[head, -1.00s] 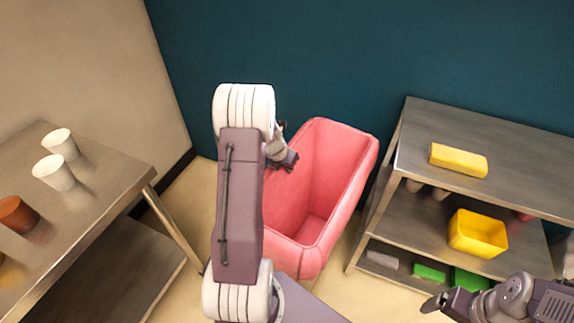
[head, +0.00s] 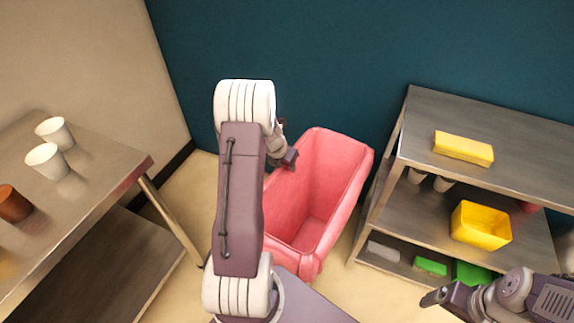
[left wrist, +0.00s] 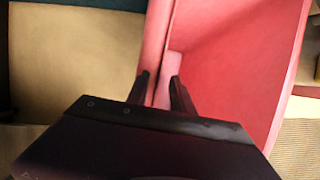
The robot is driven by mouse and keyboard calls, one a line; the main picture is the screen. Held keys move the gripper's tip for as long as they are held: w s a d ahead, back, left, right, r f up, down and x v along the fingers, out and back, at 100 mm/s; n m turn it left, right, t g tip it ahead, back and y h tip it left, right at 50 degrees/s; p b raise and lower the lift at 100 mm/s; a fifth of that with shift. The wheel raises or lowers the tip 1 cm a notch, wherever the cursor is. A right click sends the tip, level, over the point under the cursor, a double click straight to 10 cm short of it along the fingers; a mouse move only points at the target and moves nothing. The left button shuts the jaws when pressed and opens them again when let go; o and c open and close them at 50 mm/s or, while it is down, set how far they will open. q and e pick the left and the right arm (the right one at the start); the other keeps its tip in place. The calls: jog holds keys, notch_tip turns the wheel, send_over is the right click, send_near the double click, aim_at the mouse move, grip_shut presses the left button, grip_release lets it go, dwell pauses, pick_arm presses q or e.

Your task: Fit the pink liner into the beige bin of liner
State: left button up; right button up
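The pink liner (head: 338,170) is a deep, open-topped box shape in the middle of the head view, its inside partly visible. My left arm hides its left side. My left gripper (head: 291,159) is at the liner's left rim. In the left wrist view its two fingers (left wrist: 161,86) stand on either side of the liner's wall (left wrist: 156,55), with the wall filling the gap between them. I cannot make out a beige bin apart from the beige floor. My right gripper (head: 432,298) is at the lower right, away from the liner; its fingertips are too small to read.
A metal table (head: 105,150) with white cups (head: 47,160) and a brown cup (head: 14,204) stands left. A metal shelf (head: 500,125) on the right holds a yellow block (head: 463,148), a yellow bin (head: 481,225) and green items (head: 431,265). A dark blue wall (head: 330,50) is behind.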

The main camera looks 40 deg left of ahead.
pick_arm(q)
jog(key=p+v, duration=0.4)
jog(key=v, duration=0.5)
jog(key=shift+a+r+p, duration=0.1)
jog(key=shift+p, duration=0.3)
dwell(0.4)
